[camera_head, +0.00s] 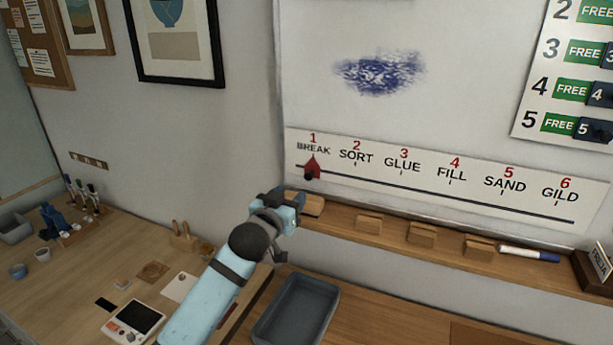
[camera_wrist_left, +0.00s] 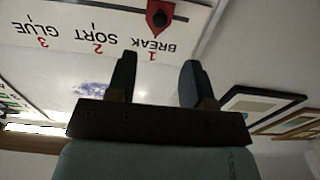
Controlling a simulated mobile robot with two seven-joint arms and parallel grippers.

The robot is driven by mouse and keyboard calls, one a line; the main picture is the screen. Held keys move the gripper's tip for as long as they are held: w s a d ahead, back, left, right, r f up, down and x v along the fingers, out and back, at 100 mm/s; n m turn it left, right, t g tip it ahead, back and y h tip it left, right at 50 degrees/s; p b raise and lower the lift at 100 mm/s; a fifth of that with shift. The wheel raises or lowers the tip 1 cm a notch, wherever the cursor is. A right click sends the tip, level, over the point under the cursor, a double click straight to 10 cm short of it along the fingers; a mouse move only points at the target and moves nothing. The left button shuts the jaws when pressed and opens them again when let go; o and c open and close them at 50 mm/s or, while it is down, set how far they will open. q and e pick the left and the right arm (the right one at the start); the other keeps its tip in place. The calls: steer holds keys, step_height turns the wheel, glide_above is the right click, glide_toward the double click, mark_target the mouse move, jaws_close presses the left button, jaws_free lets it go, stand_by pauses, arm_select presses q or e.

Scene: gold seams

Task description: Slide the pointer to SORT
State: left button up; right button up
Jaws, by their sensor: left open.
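The red pointer (camera_head: 312,167) with a dark knob sits on the slider rail (camera_head: 430,195) under BREAK, at the left end. The SORT label (camera_head: 356,155) is just right of it. My left gripper (camera_head: 293,200) is below and slightly left of the pointer, apart from it. In the left wrist view the picture is upside down. There the pointer (camera_wrist_left: 160,14) shows at the top, beyond and between the two spread fingers of the left gripper (camera_wrist_left: 158,75), with nothing between them. My right gripper is not in view.
A wooden ledge (camera_head: 395,232) under the rail holds several wooden blocks and a marker (camera_head: 528,254). A grey tray (camera_head: 297,308) lies below. A cluttered wooden bench (camera_head: 75,285) stands at left. The wall between rail and ledge is clear.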

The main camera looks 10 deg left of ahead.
mark_target(308, 177)
arm_select(q)
steer(key=w, duration=0.3)
steer(key=w+d+p, duration=0.1)
steer(key=w, duration=0.2)
steer(key=w+d, duration=0.1)
steer(key=w, duration=0.3)
steer(key=shift+p, duration=0.4)
jaws_close()
steer(key=shift+f, duration=0.1)
